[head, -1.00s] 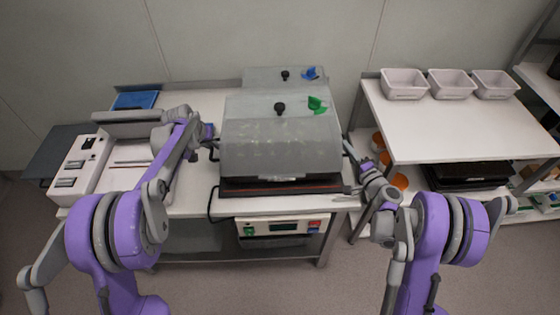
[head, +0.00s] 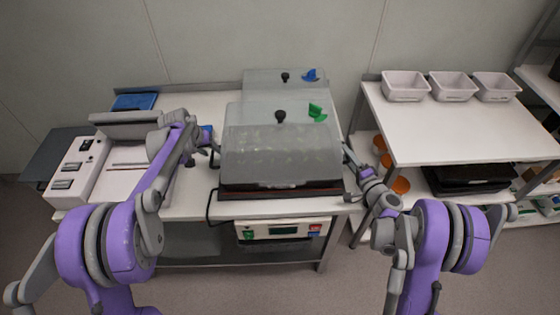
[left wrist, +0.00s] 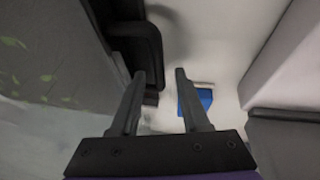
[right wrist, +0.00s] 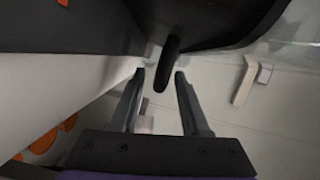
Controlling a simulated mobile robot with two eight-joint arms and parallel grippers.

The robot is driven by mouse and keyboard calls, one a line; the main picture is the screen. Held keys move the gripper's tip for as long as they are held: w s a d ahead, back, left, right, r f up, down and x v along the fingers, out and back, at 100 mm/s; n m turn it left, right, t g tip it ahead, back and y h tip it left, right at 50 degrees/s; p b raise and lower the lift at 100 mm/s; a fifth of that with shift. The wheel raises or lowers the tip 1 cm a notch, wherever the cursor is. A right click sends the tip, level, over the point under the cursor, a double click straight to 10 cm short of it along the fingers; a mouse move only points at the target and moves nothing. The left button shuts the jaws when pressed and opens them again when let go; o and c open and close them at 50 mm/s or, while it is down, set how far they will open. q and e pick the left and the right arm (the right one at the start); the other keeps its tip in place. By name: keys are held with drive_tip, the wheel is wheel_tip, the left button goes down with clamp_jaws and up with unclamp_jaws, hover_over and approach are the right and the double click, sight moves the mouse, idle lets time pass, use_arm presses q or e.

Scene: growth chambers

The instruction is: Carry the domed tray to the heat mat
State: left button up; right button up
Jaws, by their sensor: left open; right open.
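The domed tray (head: 280,155), with a clear cover, black knob and green tag, sits level at the front of the middle table. Its dark base appears to rest on the dark heat mat (head: 330,192), mostly hidden beneath it. My left gripper (head: 213,152) is open at the tray's left side; in the left wrist view a black tray handle (left wrist: 146,50) lies beside its fingers (left wrist: 157,80). My right gripper (head: 350,160) is open at the right side; in the right wrist view the other handle (right wrist: 169,62) lies between its fingertips (right wrist: 160,75).
A second domed tray (head: 262,80) with a blue tag stands behind. A white device (head: 80,165) and a blue item (head: 134,101) are at left. A controller box (head: 282,229) hangs below the table front. The right table (head: 450,130) holds several grey tubs along its back.

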use_arm(q)
drive_tip(key=v, duration=1)
use_arm(e)
drive_tip(key=v, duration=1.2)
use_arm(q)
drive_tip(key=shift+s, duration=0.1)
